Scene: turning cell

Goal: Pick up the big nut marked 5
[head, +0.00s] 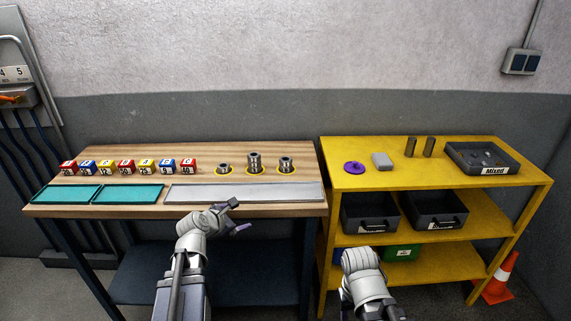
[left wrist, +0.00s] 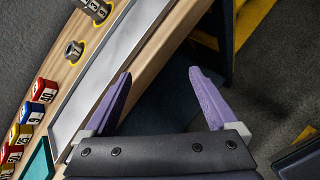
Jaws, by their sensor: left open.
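Grey metal nuts stand on yellow rings on the wooden bench: a low one (head: 223,169) at left, a tall stack (head: 254,161) in the middle and a medium stack (head: 286,164) at right. The low one (left wrist: 75,50) and part of a stack (left wrist: 95,8) also show in the left wrist view. I cannot make out which nut bears the 5. My left gripper (head: 241,215) is open and empty in front of the bench's front edge, short of the nuts. Its purple fingers (left wrist: 160,75) are spread in the left wrist view. My right arm shows, but its gripper does not.
A grey metal strip (head: 240,193) and teal mats (head: 67,194) line the bench front. Several numbered colored blocks (head: 125,167) stand behind the mats. At right a yellow shelf (head: 440,180) holds a purple part (head: 354,168) and a tray labelled Mixed (head: 483,157). An orange cone (head: 500,280) stands beside it.

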